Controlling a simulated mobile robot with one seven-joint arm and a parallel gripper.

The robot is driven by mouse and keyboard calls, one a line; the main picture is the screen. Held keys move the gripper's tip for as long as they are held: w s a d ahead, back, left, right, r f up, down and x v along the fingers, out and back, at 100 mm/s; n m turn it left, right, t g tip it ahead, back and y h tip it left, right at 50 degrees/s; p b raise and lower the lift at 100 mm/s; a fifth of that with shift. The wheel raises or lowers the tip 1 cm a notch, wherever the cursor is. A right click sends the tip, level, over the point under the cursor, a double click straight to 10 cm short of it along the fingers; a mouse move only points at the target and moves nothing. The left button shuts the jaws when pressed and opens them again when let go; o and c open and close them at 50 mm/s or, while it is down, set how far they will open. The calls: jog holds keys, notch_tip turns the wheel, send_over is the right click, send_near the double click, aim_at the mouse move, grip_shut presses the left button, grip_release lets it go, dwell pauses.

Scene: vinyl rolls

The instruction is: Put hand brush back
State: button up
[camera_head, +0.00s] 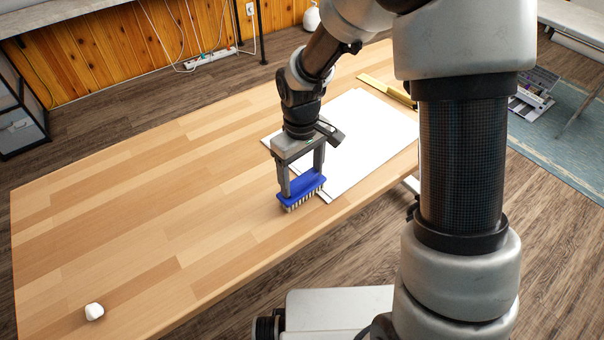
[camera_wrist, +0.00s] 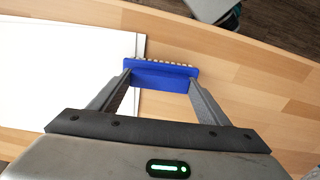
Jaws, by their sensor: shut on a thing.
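The hand brush (camera_head: 301,188) has a blue back and pale bristles pointing down. My gripper (camera_head: 304,184) is shut on the brush's blue back, with one finger at each side. The brush is at the near-left edge of the white sheet on the wooden table; I cannot tell whether its bristles touch the surface. In the wrist view, the blue back of the brush (camera_wrist: 162,77) lies between my two fingertips (camera_wrist: 161,80), with a row of bristles showing along its far side.
The wooden table (camera_head: 130,200) is largely bare to the left. A white sheet (camera_head: 360,140) lies at its right part, with a yellow strip (camera_head: 386,90) beyond it. A small white object (camera_head: 94,312) sits near the table's front-left corner.

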jog(key=shift+f, duration=0.1)
jog(key=o, duration=1.3)
jog(key=shift+r+p, duration=3.45)
jog(key=shift+r, duration=1.05)
